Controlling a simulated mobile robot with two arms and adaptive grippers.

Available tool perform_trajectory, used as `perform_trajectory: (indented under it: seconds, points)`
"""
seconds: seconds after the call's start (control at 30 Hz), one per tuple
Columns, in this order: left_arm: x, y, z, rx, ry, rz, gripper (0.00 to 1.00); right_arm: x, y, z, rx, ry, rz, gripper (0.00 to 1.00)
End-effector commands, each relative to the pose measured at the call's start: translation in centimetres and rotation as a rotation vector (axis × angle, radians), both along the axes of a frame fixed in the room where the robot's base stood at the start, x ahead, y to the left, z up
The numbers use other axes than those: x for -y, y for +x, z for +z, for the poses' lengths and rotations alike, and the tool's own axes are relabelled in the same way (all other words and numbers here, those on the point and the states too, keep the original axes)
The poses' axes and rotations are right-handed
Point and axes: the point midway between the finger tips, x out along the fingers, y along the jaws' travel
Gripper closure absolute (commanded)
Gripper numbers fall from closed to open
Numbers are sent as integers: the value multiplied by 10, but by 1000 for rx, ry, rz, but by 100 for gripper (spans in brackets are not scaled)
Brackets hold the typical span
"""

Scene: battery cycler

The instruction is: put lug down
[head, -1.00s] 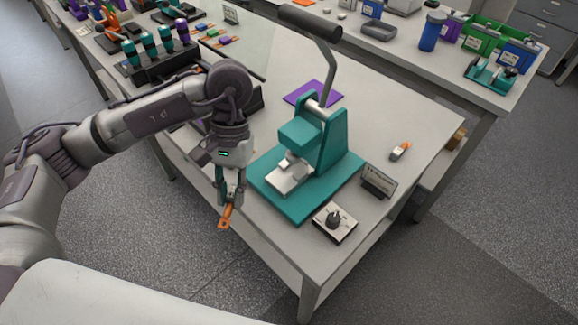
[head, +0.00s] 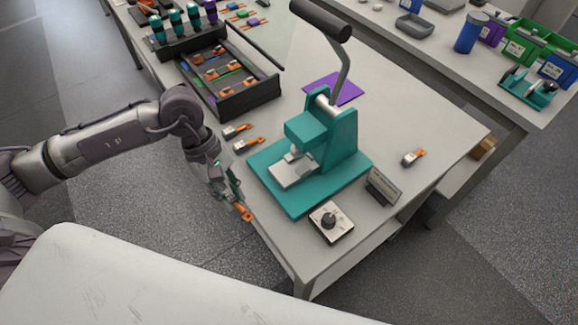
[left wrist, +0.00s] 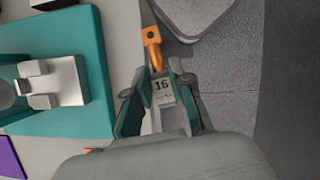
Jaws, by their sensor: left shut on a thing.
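My left gripper (head: 234,202) is shut on a lug (head: 244,213) at the near left edge of the table, left of the teal press. The lug's orange end sticks out past the fingertips. In the left wrist view the lug (left wrist: 153,42) shows its orange end with a hole and a grey body marked 16 between the fingers (left wrist: 157,88). I cannot tell whether it touches the table. Two similar lugs (head: 237,131) (head: 248,145) lie on the table behind the gripper. Another lug (head: 413,157) lies right of the press. My right gripper is not in view.
The teal press (head: 336,145) with a raised lever stands mid-table. A dark tray (head: 252,104) with several lugs lies behind. A purple mat (head: 347,91), a small sign (head: 384,187) and a knob box (head: 331,222) surround the press. The table's near edge drops to the floor.

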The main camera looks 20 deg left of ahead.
Motion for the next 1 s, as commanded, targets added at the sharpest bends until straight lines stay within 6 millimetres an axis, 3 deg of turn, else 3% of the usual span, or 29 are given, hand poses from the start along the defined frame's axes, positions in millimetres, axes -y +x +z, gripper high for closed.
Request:
perform_trajectory:
  seconds: [0.2, 0.5, 0.83, 1.0]
  points:
    - [-21, -15, -7, -1, 16, 525, 100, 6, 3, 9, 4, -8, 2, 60]
    - [-29, -30, 5, 3, 13, 1057, 100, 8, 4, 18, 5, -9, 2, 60]
    - [-27, -40, 19, 1, -3, 1350, 100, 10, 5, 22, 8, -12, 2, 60]
    - [-19, -29, 15, 5, -16, 1383, 100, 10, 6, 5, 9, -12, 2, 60]
